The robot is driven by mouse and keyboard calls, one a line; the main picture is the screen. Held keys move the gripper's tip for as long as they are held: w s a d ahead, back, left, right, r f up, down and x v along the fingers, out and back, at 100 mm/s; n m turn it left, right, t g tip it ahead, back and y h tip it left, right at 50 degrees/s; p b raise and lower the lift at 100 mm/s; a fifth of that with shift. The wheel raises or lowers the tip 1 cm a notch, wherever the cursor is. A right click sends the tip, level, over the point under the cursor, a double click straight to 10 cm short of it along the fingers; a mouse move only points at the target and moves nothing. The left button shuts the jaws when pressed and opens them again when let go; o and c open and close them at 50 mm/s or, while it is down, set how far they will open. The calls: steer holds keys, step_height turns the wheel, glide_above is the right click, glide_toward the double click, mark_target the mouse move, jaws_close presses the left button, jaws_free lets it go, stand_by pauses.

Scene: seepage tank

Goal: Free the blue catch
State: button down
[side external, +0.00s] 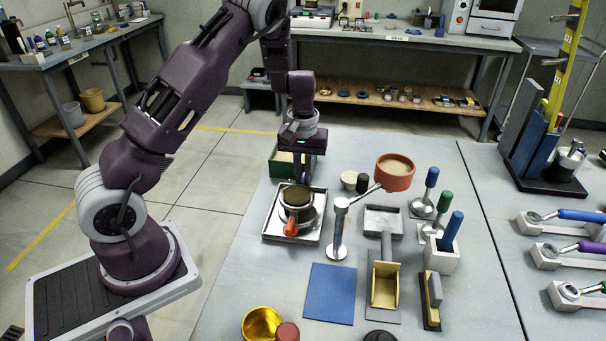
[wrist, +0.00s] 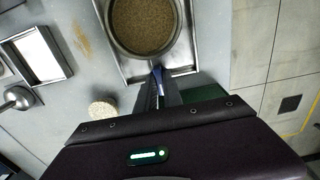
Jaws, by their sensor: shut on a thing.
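The round tank (side external: 298,212) with a dark sandy fill stands in a shallow metal tray (side external: 268,234). A red catch or handle (side external: 290,228) sticks out on its near side. In the wrist view the tank (wrist: 178,50) shows from above, with granular brown fill inside its metal rim. The blue catch (wrist: 157,71) sits at the tank's edge, between my fingertips. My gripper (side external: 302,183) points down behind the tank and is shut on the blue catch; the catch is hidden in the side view. My fingers also show in the wrist view (wrist: 158,82).
A green box (side external: 283,165) is close behind my gripper. A post (side external: 339,220) holding an orange bowl (side external: 395,172) stands right of the tank. Several coloured-handled tools stand farther right. A blue mat (side external: 330,293) lies in front.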

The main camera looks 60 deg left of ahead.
steer(key=n, duration=0.4)
steer(key=shift+n, duration=0.4)
steer(key=n, duration=0.4)
steer(key=shift+n, duration=0.3)
steer(key=n, duration=0.4)
steer(key=shift+n, duration=2.3)
steer(key=shift+w, duration=0.1)
steer(key=c, duration=1.5)
jaws_free()
